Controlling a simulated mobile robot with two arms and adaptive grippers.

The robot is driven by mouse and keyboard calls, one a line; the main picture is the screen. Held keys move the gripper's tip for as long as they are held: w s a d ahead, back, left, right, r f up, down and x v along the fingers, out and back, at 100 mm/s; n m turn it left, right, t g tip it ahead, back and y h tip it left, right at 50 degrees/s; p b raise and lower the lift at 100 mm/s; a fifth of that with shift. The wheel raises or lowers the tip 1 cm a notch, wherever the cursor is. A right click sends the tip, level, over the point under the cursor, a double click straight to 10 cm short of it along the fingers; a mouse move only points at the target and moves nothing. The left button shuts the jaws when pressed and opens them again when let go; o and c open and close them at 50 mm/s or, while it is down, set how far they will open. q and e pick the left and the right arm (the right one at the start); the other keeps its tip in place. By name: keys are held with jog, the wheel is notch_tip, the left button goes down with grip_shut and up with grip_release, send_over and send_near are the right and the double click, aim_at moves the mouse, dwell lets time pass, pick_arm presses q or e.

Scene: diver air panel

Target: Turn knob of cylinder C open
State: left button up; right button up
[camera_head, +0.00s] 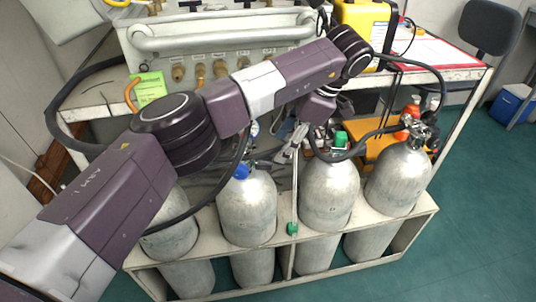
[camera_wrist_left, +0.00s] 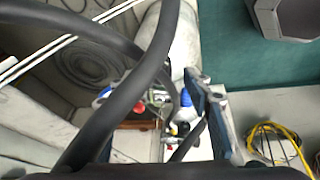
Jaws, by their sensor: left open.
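Several silver gas cylinders stand upright in a pale rack; I cannot read a letter on any, so which is cylinder C is not certain. The third from the left (camera_head: 329,193) has a green knob (camera_head: 341,138) at its top. The second cylinder (camera_head: 247,208) has a blue knob (camera_head: 240,171). The rightmost cylinder (camera_head: 399,178) has a dark valve (camera_head: 420,134). My left gripper (camera_head: 291,143) is open, pointing down between the second and third cylinders' tops, apart from the green knob. In the left wrist view, a black hose crosses in front and hides much. My right gripper is not in view.
Black hoses (camera_head: 370,140) loop around the valves. Behind stands a panel (camera_head: 215,45) with brass fittings on a bench. A yellow case (camera_head: 364,28) and an orange object (camera_head: 392,149) are behind the right cylinders.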

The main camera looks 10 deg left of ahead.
aim_at(264, 162)
pick_arm(q)
jog(key=x, duration=0.7)
jog(key=shift+b, duration=0.4)
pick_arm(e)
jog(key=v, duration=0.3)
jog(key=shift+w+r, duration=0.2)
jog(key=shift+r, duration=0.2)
pick_arm(q)
jog(key=shift+d, duration=0.1)
jog(key=c, duration=1.1)
